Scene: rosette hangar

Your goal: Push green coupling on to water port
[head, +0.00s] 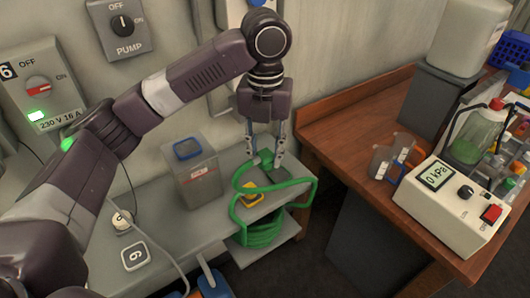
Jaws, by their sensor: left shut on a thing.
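My left gripper (265,158) points down over the right end of the grey shelf. It is shut on the green coupling (266,161) at the end of the green hose (305,184). The hose loops to the right and down to a coil (262,232) at the shelf's edge. A yellow piece (251,194) lies on the shelf below and left of the gripper. I cannot make out the water port; the arm and gripper hide part of the wall. My right gripper is not in view.
A grey container with a blue cap (195,172) stands left of the gripper on the grey shelf (190,232). Pump (121,25) and power (38,90) switches are on the wall. A wooden table (350,128) at right holds a pressure meter (455,205), cups and bottles.

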